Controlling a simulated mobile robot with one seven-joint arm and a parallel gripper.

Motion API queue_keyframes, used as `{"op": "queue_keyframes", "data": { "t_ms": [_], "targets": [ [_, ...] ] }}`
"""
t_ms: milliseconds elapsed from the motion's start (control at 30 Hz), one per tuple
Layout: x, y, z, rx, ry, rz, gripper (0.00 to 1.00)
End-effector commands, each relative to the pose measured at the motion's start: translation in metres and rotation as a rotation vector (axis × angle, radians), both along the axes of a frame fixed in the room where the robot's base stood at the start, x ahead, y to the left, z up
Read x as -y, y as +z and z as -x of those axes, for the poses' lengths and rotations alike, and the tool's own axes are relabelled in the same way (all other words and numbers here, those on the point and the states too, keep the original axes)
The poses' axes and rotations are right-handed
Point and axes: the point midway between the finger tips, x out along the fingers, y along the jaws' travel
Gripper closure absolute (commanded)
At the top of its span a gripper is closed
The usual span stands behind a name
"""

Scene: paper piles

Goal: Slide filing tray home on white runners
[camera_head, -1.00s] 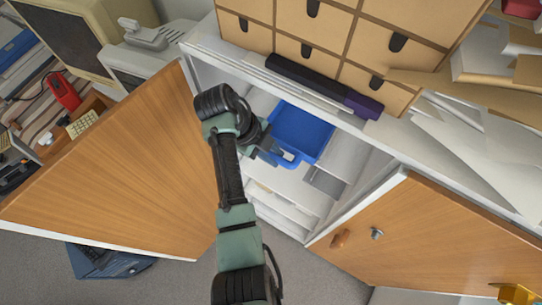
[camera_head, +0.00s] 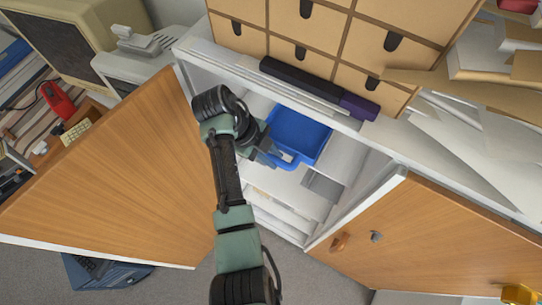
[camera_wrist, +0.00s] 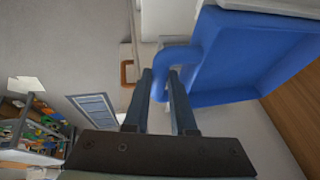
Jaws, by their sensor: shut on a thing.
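The blue filing tray (camera_head: 303,137) is inside the open white cabinet, its front edge toward me. In the wrist view the tray (camera_wrist: 235,60) fills the upper right, with its blue looped handle (camera_wrist: 178,55) reaching left. My gripper (camera_head: 277,158) is at the handle at the tray's front left. In the wrist view my gripper (camera_wrist: 161,78) has its two fingers either side of the handle's end, shut on it. A white strip (camera_wrist: 270,5) runs along the tray's edge; I cannot tell whether it is a runner. The tray's seating on the runners is hidden.
Wooden cabinet doors stand open at left (camera_head: 120,170) and right (camera_head: 440,235). A grey plate (camera_head: 322,185) lies right of the tray inside the cabinet. A dark bar (camera_head: 310,85) and drawer boxes (camera_head: 300,30) sit on top. Loose papers (camera_head: 465,150) lie at right.

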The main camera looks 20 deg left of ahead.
Motion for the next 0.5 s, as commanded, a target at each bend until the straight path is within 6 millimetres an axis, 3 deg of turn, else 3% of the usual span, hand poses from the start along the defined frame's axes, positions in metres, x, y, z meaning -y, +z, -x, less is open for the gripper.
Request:
{"op": "queue_keyframes", "data": {
  "t_ms": [200,233,400,500],
  "targets": [
    [0.0001,0.0005,-0.0009,0.002,0.001,0.000,1.00],
    [0.0001,0.0005,-0.0009,0.002,0.001,0.000,0.71],
    [0.0001,0.0006,-0.0009,0.002,0.001,0.000,0.41],
    [0.0001,0.0005,-0.0009,0.002,0.001,0.000,0.41]
  ]
}}
